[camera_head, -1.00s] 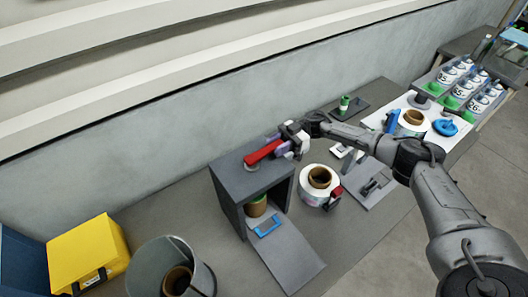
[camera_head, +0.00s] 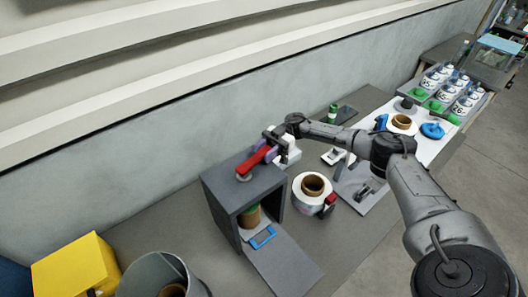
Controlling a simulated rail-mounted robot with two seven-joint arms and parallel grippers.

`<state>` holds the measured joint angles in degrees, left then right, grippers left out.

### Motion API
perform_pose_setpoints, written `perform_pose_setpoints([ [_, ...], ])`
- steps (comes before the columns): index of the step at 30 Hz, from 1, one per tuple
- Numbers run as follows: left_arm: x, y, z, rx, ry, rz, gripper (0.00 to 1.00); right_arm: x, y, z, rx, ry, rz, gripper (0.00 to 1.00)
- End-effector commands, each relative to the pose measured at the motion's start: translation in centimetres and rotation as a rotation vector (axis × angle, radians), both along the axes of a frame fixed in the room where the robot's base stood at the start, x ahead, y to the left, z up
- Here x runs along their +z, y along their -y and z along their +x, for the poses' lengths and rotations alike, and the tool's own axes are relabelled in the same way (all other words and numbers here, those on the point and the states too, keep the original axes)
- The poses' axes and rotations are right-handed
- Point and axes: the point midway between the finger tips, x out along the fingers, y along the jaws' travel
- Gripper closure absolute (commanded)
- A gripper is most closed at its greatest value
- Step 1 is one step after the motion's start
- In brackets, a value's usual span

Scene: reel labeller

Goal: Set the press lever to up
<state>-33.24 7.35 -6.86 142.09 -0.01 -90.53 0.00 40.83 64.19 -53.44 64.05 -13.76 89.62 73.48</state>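The press is a dark grey open-fronted box (camera_head: 222,190) on the table. Its red lever (camera_head: 254,161) lies on top, running from a round pivot at the near end up and right, and looks tilted. My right gripper (camera_head: 274,151) is at the lever's far end, touching or very close to it. Its fingertips are small and partly hidden by the lever, so I cannot tell whether they are closed on it. My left gripper is out of view.
A brown roll (camera_head: 249,216) and a blue frame (camera_head: 263,237) are in the press opening, above a grey ramp (camera_head: 288,268). A white reel (camera_head: 307,199) stands to the right. A yellow box (camera_head: 75,270) and a grey bin (camera_head: 150,272) are at lower left.

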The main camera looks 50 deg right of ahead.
Motion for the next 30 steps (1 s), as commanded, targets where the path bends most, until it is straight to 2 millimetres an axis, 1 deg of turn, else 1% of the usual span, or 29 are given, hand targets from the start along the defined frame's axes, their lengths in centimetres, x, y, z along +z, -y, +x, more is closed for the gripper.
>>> perform_pose_setpoints([
  [1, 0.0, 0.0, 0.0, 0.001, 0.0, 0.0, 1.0, 0.0, 0.0, 0.0, 0.001, 0.0, 0.001, 0.58],
  [6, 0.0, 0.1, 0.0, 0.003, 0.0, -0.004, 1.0, 0.0, 0.0, 0.0, 0.002, 0.001, 0.002, 0.42],
  [7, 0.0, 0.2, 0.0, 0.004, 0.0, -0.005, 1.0, 0.0, 0.0, 0.0, 0.002, 0.001, 0.002, 0.41],
  [14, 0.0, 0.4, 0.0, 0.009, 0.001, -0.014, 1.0, 0.1, 0.0, 0.0, 0.002, 0.001, 0.002, 0.41],
  [17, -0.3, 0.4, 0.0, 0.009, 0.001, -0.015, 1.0, 0.0, 0.6, 0.0, 0.001, 0.002, 0.002, 0.41],
  [20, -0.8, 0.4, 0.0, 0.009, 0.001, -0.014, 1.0, -0.1, 1.8, -0.1, -0.001, 0.003, 0.001, 0.41],
  [23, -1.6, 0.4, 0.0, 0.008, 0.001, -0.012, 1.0, -0.3, 3.6, -0.2, -0.003, 0.003, 0.001, 0.41],
  [30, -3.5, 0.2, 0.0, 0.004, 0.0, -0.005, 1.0, -0.3, 8.7, -0.7, -0.003, 0.003, 0.002, 0.41],
])
